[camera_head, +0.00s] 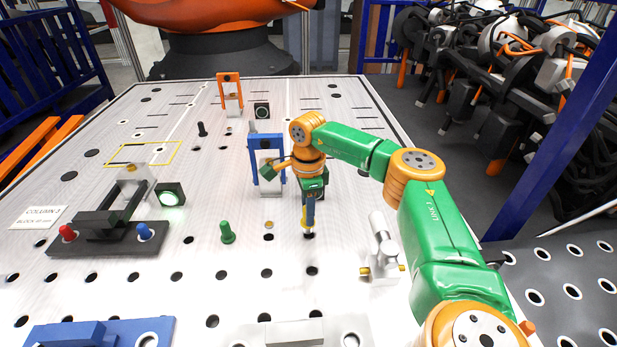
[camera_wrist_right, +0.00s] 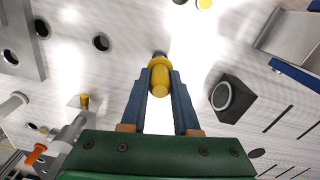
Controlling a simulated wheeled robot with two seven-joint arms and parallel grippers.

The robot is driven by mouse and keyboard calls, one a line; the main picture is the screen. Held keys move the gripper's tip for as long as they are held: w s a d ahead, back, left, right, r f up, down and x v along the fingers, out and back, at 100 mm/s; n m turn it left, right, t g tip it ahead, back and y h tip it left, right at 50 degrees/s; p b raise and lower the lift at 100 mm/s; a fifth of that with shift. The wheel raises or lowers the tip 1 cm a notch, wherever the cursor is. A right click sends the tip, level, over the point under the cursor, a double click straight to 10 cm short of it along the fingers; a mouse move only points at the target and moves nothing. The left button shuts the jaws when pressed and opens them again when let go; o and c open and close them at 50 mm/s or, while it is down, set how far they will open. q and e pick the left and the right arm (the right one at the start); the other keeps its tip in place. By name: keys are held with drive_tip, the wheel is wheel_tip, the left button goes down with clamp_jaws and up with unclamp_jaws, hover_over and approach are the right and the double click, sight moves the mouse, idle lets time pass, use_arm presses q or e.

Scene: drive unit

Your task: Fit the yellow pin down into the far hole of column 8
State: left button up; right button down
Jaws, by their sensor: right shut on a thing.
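My right gripper (camera_head: 309,215) hangs low over the white plate, its blue fingers pointing down. It is shut on the yellow pin (camera_wrist_right: 159,78), which shows between the two fingers in the right wrist view. A dark spot (camera_head: 309,236) lies right under the fingertips, and a dark round spot also shows just beyond the pin in the wrist view. I cannot tell whether the pin's tip has entered a hole. Open holes (camera_head: 312,271) run in rows nearer the front. No column number is legible beside them. My left gripper is not in view.
A silver fixture with a brass knob (camera_head: 382,250) stands right of the gripper. A blue bracket (camera_head: 267,160) is close behind-left, and a green pin (camera_head: 227,232) stands to the left. A dark block with red and blue knobs (camera_head: 105,238) lies farther left.

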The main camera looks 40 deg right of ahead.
drive_tip(key=shift+s+d, duration=0.1)
drive_tip(key=shift+d, duration=0.1)
drive_tip(key=shift+a, duration=0.1)
idle(0.4)
drive_tip(key=shift+f, duration=0.1)
drive_tip(key=shift+f+b, duration=1.3)
drive_tip(key=shift+f, duration=0.7)
drive_tip(key=c, duration=0.6)
unclamp_jaws()
